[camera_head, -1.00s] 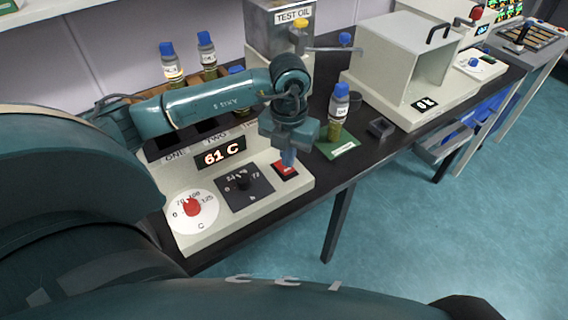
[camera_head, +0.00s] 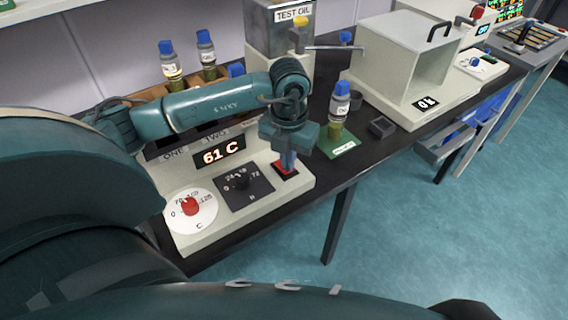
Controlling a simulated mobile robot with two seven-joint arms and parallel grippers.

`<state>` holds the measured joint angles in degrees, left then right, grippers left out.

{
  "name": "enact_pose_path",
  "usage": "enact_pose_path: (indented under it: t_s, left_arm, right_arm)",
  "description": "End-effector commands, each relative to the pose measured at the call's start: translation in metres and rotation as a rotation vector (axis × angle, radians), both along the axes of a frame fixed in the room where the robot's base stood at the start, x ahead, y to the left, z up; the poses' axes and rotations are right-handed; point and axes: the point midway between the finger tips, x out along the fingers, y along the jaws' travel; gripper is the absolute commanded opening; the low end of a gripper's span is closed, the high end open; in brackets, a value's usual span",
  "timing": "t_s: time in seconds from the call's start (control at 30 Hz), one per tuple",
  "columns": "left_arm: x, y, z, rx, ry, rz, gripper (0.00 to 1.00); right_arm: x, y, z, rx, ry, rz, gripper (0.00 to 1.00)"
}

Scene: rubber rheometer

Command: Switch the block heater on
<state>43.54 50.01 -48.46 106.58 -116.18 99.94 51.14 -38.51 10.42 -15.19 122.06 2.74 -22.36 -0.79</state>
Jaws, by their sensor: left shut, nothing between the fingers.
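The block heater (camera_head: 205,228) is a pale box on the dark bench, with a display (camera_head: 219,153) reading 61 C. Its front panel has a red knob on a white dial (camera_head: 190,206), a black knob on a dark plate (camera_head: 242,185) and a red switch (camera_head: 285,170). My left gripper (camera_head: 288,169) points down at the red switch, shut and empty. Its fingertips are at the switch and hide part of it; whether they press it I cannot tell. My right gripper is not in view.
A blue-capped bottle (camera_head: 338,106) stands on a green mat (camera_head: 338,147) right of the heater, beside a small dark tray (camera_head: 382,127). Behind are more bottles and a test oil tank (camera_head: 262,30). A pale open-fronted box (camera_head: 401,60) stands to the right.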

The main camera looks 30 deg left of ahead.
Motion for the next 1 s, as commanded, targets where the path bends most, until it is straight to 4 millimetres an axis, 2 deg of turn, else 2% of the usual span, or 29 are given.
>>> enact_pose_path:
  t_s: [0.4,1.0]
  left_arm:
    - [0.0,0.0,-0.002,0.001,0.0,0.001,0.0]
    - [0.0,0.0,0.046,0.001,-0.001,0.0,0.0]
  right_arm:
    - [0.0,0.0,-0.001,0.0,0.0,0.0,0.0]
    - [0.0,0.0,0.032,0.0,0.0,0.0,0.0]
